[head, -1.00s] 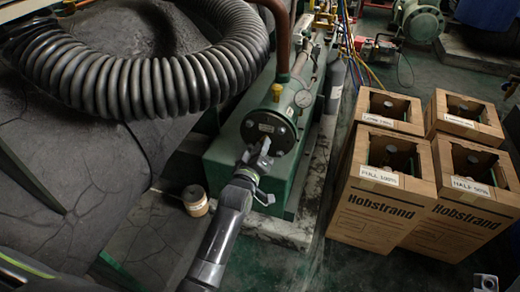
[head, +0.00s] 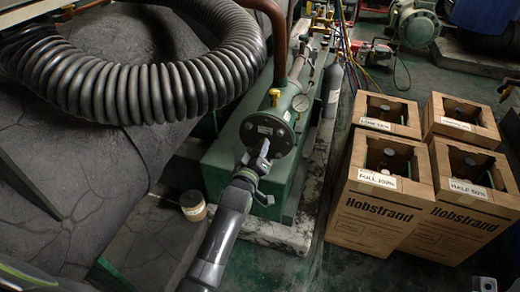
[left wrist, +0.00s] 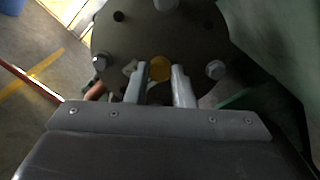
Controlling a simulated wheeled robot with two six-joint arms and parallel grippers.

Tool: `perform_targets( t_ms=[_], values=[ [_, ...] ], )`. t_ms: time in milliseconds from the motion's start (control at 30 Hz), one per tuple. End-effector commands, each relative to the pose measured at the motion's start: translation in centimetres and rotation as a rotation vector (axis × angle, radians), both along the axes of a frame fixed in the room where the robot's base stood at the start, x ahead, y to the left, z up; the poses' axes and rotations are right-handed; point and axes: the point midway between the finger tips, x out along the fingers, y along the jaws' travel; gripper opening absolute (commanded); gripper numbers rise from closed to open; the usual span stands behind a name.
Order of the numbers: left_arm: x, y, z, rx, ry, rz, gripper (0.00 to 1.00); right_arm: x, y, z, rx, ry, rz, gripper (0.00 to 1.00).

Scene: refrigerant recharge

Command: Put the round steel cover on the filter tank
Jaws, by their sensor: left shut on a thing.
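The round steel cover (head: 262,129) is a dark disc with bolts around its rim, at the near end of the green filter tank (head: 230,165). It appears to sit against the tank's end; I cannot tell if it is fully seated. My left gripper (head: 262,152) reaches up from the bottom and is shut on the cover at its lower front. In the left wrist view the cover (left wrist: 130,40) fills the top, with the fingers (left wrist: 160,85) at its lower part and a yellow round spot between them. The gripped part is mostly hidden.
Several open Hobstrand cartons (head: 375,220) holding cylinders stand on the right. A small round tin (head: 193,205) is left of my arm. A thick ribbed hose (head: 130,85) arches over the upper left.

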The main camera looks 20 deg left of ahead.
Motion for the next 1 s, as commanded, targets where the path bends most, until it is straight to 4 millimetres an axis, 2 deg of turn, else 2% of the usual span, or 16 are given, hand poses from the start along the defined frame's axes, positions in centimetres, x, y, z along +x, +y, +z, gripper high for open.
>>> perform_targets(
  t_ms=[100, 133, 300, 333, 500, 533, 733, 1000],
  values=[
    [0.1, -0.1, 0.6, 0.001, -0.014, -0.001, 0.00, 0.0, 0.0, 0.0, 0.000, 0.000, 0.000, 0.36],
    [0.1, -0.1, 0.6, 0.001, -0.014, -0.001, 0.23, 0.0, 0.0, 0.0, 0.000, 0.000, 0.000, 0.36],
    [0.1, 0.0, 0.4, 0.001, -0.009, -0.001, 0.45, 0.0, 0.0, 0.0, 0.000, 0.000, 0.000, 0.36],
    [0.1, 0.0, 0.4, 0.001, -0.009, -0.001, 0.47, 0.0, 0.0, 0.0, 0.000, 0.000, 0.000, 0.36],
    [0.0, 0.0, 0.2, 0.000, -0.005, -0.001, 0.47, 0.0, 0.0, 0.0, 0.000, -0.001, 0.000, 0.36],
    [0.0, 0.0, -0.3, 0.000, 0.008, 0.001, 0.47, 0.0, 0.0, 0.0, 0.000, -0.001, 0.000, 0.36],
    [-0.1, 0.0, -0.2, 0.000, 0.004, 0.000, 0.47, 0.0, 0.0, 0.0, 0.000, -0.001, 0.000, 0.36],
    [-2.0, 0.1, -0.1, -0.001, 0.002, 0.001, 0.47, 0.0, 0.0, 0.0, 0.000, -0.001, 0.000, 0.36]
  ],
)
